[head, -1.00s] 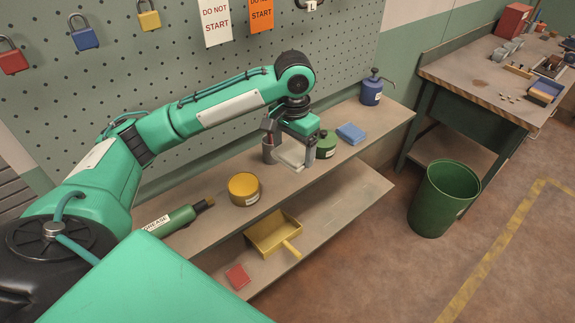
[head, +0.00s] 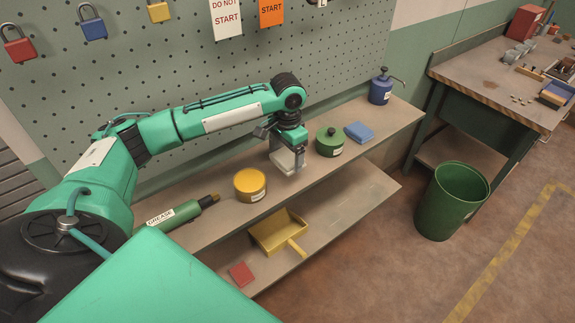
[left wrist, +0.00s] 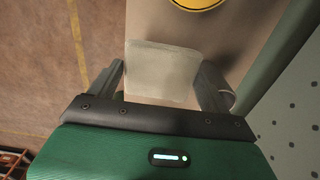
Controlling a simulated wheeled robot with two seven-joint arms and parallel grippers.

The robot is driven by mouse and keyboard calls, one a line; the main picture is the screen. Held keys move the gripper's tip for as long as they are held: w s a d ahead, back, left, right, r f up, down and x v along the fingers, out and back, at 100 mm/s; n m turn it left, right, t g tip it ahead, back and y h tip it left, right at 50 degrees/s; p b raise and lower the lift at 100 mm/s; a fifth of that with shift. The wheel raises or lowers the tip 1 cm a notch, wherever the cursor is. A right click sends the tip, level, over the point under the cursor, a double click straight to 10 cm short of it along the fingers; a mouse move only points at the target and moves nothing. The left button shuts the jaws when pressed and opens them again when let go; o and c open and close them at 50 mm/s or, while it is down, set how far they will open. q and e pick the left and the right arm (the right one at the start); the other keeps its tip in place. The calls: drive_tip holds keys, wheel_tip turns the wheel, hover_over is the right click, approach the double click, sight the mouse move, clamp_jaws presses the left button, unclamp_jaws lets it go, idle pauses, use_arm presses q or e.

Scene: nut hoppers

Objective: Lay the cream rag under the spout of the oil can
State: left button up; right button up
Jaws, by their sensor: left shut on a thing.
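The cream rag (head: 282,159) is a small pale square at my left gripper (head: 288,160). The left wrist view shows it (left wrist: 161,70) between the two fingers of the left gripper (left wrist: 168,85), which is shut on it. In the head view the rag is over the upper shelf; I cannot tell how high. The oil can (head: 380,90) is blue, with a thin spout pointing right, and stands upright at the far right end of that shelf, apart from the gripper. My right gripper is not in view.
Between gripper and oil can, the upper shelf (head: 222,222) holds a green round container (head: 329,142) and a folded blue cloth (head: 359,132). A yellow tin (head: 250,185) and grease tube (head: 180,213) are left. The pegboard (head: 340,50) stands behind; a green bin (head: 452,200) is right.

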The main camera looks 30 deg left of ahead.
use_arm(q)
drive_tip(key=shift+f+p, duration=0.4)
drive_tip(key=shift+f, duration=2.6)
drive_tip(key=o, duration=0.9)
drive_tip(key=shift+f, duration=0.1)
